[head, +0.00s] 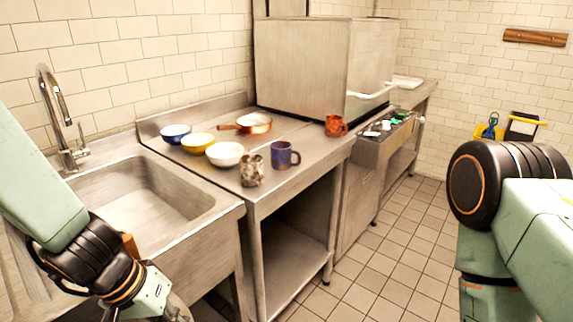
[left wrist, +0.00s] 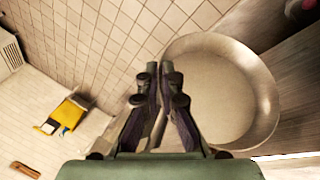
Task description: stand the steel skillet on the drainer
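The steel skillet (left wrist: 262,88) is a round, shallow grey pan. In the left wrist view it fills the right side, close beside the fingers. My left gripper (left wrist: 159,72) has its fingers nearly together, apparently on the skillet's handle, which they mostly hide. In the head view the left gripper (head: 172,312) is at the bottom edge, in front of the sink, with a grey rim partly showing behind it. A brown end, perhaps of the handle, sticks out behind my wrist. A grooved steel surface (head: 22,283) left of the sink may be the drainer. My right gripper is out of view.
The sink basin (head: 135,200) is empty. On the counter right of it stand a blue bowl (head: 175,133), yellow bowl (head: 198,143), white bowl (head: 224,154), copper pan (head: 246,123) and several mugs. A steel box-shaped machine (head: 305,68) stands behind.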

